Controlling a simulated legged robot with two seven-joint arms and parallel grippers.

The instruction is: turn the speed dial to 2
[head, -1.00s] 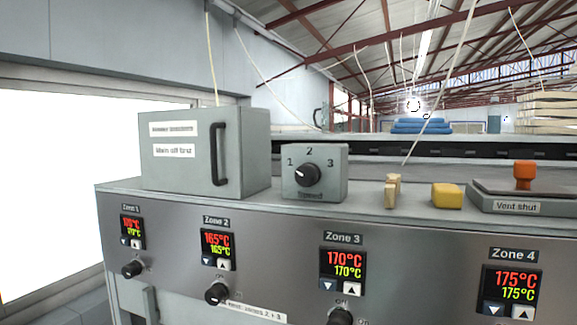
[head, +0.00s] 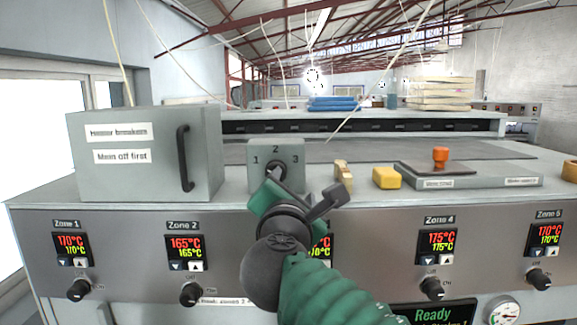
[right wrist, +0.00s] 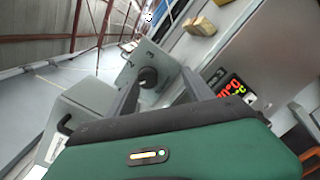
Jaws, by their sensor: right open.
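The speed dial is a grey box (head: 288,152) marked 1, 2 and 3, with a round black knob (head: 275,167) on its front. My right gripper (head: 302,187) is in front of the dial and hides the lower part of the box and part of the knob. In the right wrist view the open fingers (right wrist: 162,82) point at the dial, and the black knob (right wrist: 147,76) shows between them. I cannot tell whether a finger touches it. The knob's pointer cannot be read now. My left gripper is not in view.
A grey heater breaker box (head: 140,180) with a black handle stands left of the dial. Right of it are a small wooden block (head: 343,175), a yellow block (head: 386,178) and a plate with an orange knob (head: 440,155). Zone panels line the front below.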

